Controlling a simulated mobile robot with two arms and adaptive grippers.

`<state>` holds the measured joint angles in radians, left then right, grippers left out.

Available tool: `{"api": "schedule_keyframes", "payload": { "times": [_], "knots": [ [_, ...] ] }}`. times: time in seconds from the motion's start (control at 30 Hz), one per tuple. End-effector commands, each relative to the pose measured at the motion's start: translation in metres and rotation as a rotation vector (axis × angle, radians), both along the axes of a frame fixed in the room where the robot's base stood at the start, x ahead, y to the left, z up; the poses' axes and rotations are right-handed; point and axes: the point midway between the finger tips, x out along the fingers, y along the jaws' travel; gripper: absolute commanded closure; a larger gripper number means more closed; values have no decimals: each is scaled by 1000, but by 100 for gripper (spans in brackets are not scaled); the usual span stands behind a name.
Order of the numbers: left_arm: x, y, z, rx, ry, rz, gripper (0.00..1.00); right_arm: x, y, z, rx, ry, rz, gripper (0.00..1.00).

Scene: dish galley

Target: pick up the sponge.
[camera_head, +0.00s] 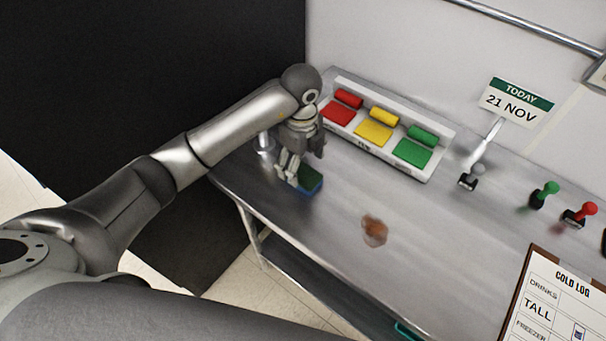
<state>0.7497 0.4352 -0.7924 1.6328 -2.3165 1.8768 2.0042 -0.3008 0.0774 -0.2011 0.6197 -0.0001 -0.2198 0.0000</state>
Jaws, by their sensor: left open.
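The sponge (311,179) lies on the steel counter (345,190) near its left end, with a dark green top and a blue side. My left gripper (289,172) points down at the sponge's left side, its fingers open. The fingers hide part of the sponge, and I cannot tell whether they touch it. My right gripper is not in view.
A white tray with red, yellow and green pads (374,132) stands at the back. A brown stain (374,231) marks the counter. Stamps (543,194), a date sign (516,105) and a clipboard (545,300) are to the right. The counter's front edge is close.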

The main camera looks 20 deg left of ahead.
Motion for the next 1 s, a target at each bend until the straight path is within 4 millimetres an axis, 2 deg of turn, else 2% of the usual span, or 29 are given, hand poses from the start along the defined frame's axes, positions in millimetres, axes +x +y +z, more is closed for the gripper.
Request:
{"api": "schedule_keyframes", "payload": {
  "times": [0.23, 0.53, 0.8, 0.83, 1.0],
  "knots": [
    [2, -1, -18, -1, 4, -2, 21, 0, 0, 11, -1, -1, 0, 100],
    [7, -2, -56, -2, 2, -3, 21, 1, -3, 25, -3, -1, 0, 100],
    [7, -1, -62, -2, 0, -4, 21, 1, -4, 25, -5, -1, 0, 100],
    [7, -1, -62, -2, 0, -4, 23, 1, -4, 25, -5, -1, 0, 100],
    [7, -1, -61, -2, 0, -3, 44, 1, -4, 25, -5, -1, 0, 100]
  ]
}}
